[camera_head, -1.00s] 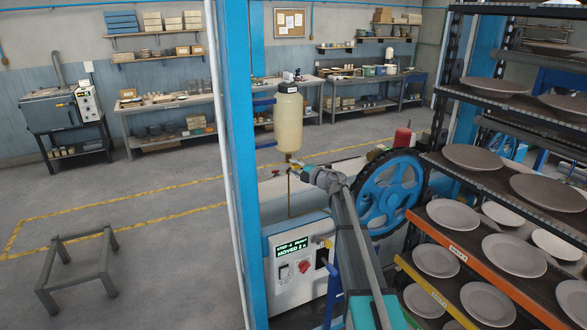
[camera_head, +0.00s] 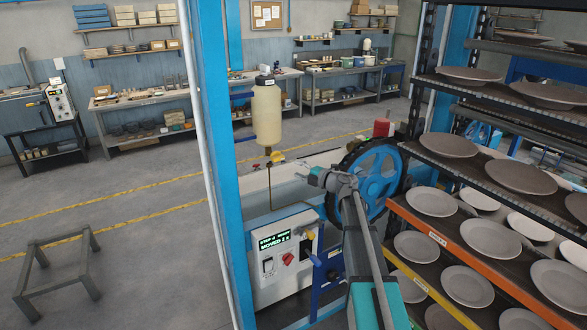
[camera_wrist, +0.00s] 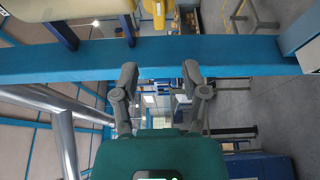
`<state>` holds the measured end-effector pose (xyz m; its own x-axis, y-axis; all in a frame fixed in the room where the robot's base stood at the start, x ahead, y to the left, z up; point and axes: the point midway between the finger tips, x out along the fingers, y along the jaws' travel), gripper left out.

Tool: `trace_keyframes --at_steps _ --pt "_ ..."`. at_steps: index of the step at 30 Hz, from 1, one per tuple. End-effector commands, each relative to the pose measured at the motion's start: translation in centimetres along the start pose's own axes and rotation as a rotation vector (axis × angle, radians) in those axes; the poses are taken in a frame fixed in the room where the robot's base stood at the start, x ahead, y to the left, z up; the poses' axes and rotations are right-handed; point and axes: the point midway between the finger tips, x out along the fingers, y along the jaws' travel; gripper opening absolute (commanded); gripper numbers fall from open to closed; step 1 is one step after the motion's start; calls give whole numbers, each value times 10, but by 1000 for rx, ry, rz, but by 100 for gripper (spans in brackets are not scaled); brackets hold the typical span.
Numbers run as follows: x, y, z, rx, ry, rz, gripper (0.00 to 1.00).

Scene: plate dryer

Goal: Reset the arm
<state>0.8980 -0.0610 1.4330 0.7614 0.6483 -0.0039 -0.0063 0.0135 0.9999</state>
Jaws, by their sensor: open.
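My gripper (camera_wrist: 158,76) is open and empty in the wrist view, its two grey fingers apart with nothing between them. Beyond the fingers a blue beam (camera_wrist: 160,58) crosses that view. In the head view my arm reaches up from the bottom, and my gripper (camera_head: 307,174) is small at its far end. It appears left of the blue handwheel (camera_head: 372,180) and above the white control box (camera_head: 283,262) with a lit display. Any contact with the machine cannot be told.
A rack with orange and black shelf edges holds several plates (camera_head: 490,238) close on the right. A blue post (camera_head: 220,170) stands left of the arm. A yellowish bottle (camera_head: 267,112) is above the control box. A grey stool frame (camera_head: 55,265) stands on open floor at left.

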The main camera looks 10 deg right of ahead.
Motion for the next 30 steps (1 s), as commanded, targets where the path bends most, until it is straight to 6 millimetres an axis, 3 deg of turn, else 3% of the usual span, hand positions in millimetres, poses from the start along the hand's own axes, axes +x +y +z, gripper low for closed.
trace_keyframes --at_steps 17,30 --pt "-2 -1 0 10 -24 13 57" --pt "-19 -18 17 206 -388 175 57"
